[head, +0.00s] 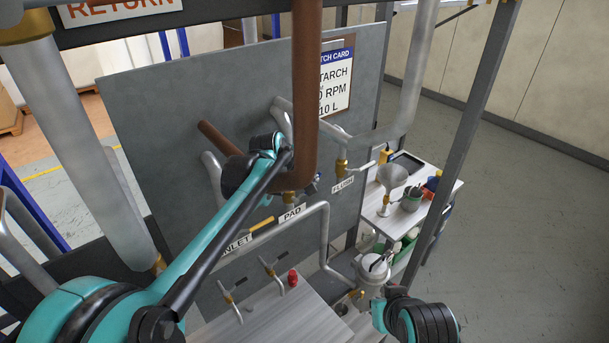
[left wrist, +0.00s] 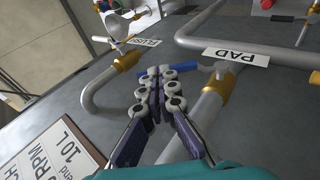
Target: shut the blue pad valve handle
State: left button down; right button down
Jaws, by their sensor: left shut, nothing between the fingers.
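The blue pad valve handle (left wrist: 183,66) shows in the left wrist view, just beyond my left fingertips. It sticks out to the left of the brass valve (left wrist: 214,92), roughly crosswise to the pipe, near the PAD label (left wrist: 235,55). My left gripper (left wrist: 160,74) is shut and empty, its tips overlapping the handle in the picture; I cannot tell if they touch. In the head view, the left gripper (head: 314,184) is partly hidden by the brown pipe, above the PAD label (head: 292,214). The handle is too small to make out clearly there.
The brown pipe (head: 307,90) comes down close in front of my left wrist. The FLUSH pipe and brass fitting (left wrist: 127,60) lie to the left in the wrist view. A bent grey pipe (head: 325,235) runs below. A side table (head: 447,186) holds a funnel (head: 392,177).

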pick_arm(q)
jog(key=w+d+f+g+y+p, duration=0.2)
jog(key=d+f+g+y, duration=0.1)
jog(key=f+g+y, duration=0.1)
jog(key=shift+w+d+f+m+y, duration=0.2)
jog(key=shift+w+d+m+y, duration=0.1)
jog(key=shift+y, duration=0.4)
jog(key=shift+f, duration=0.1)
dwell(0.5)
